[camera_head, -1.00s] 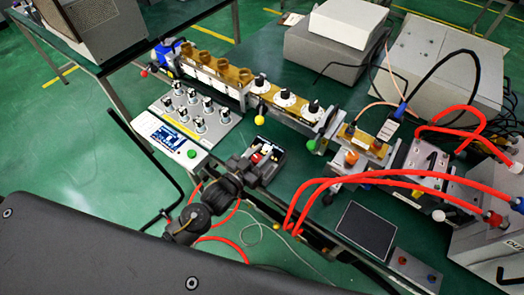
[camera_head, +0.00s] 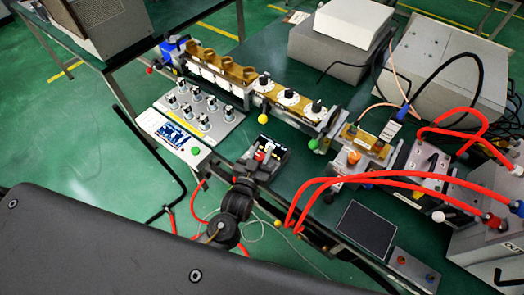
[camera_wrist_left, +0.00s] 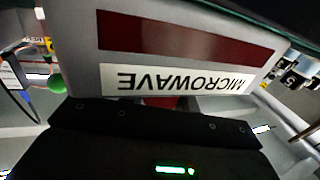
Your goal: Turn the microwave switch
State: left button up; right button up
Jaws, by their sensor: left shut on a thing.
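The microwave unit (camera_head: 281,153) is a small dark box at the front edge of the green bench, with a red switch (camera_head: 260,156) on it. In the left wrist view, its light front panel has an upside-down MICROWAVE label (camera_wrist_left: 175,80) and a dark red strip. My left gripper (camera_head: 261,160) comes up from below to the switch and is shut on it. In the wrist view, a bit of red (camera_wrist_left: 165,102) shows between the label and the black gripper body, which hides the fingertips. My right gripper is not in view.
A knob panel with a small screen (camera_head: 172,134) stands left of the unit. Red cables (camera_head: 370,176) arch over the bench to the right. A row of brass waveguide parts (camera_head: 240,72) lies behind. A dark flat plate (camera_head: 366,229) lies front right.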

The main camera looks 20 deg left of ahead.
pick_arm(q)
jog(key=o, duration=0.7)
jog(key=shift+s+f, duration=0.1)
jog(key=shift+s, duration=0.25)
jog(key=s+a+b, duration=0.1)
jog(key=s+b, duration=0.1)
jog(key=s, duration=0.8)
